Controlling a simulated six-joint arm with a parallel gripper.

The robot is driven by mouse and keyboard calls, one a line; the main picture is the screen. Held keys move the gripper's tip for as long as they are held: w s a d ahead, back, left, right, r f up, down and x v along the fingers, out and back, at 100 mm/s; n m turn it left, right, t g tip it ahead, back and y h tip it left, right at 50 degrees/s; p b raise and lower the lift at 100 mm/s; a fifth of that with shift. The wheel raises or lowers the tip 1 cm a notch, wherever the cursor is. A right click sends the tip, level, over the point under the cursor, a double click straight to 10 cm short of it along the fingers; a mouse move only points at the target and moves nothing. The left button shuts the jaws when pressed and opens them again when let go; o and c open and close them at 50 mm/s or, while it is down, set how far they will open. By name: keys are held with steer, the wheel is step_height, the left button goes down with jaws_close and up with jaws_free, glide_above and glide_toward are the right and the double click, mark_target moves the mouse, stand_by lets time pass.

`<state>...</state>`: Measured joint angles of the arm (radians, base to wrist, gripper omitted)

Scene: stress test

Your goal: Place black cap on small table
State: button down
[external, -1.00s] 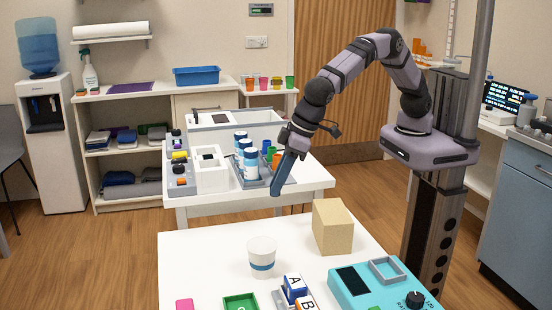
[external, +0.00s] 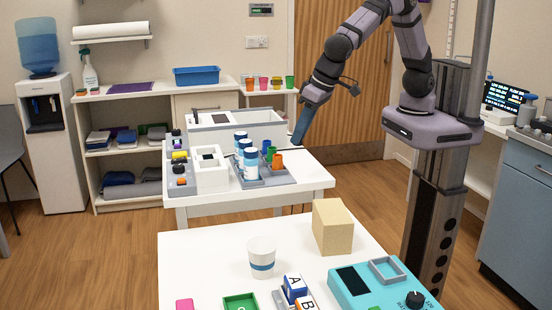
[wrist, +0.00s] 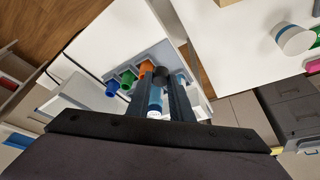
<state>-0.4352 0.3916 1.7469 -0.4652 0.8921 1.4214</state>
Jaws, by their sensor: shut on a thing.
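My gripper (external: 298,140) hangs in the air beside the right end of the rear white table (external: 300,186), pointing down. In the wrist view its two dark fingers (wrist: 160,82) are close around a small round black cap (wrist: 161,75) at their tips. The cap cannot be made out in the external view. Blue-and-white bottles (external: 250,165) stand in a grey tray on the rear table. One bottle (wrist: 155,98) shows below and between the fingers in the wrist view. I cannot tell which table is the small one.
Small orange, green and blue cups (external: 277,160) stand in the same tray (external: 262,183). The front white table (external: 200,250) holds a tan block (external: 332,226), a paper cup (external: 261,256), lettered blocks and a teal device (external: 375,283). Its left part is mostly clear.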

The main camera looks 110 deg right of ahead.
steer(key=s+d+f+m+g+h, duration=0.1)
steer(key=s+d+m+g, duration=0.2)
steer(key=m, duration=0.6)
steer(key=shift+s+d+f+m+h, duration=0.25)
steer(key=shift+s+d+m+h, duration=0.15)
steer(key=shift+s, duration=0.95)
steer(key=shift+f, duration=0.1)
steer(key=shift+f+p, duration=1.5)
steer(key=shift+f, duration=3.4)
steer(key=shift+f, duration=0.2)
steer(key=c, duration=1.6)
jaws_free()
steer(key=shift+r, duration=0.15)
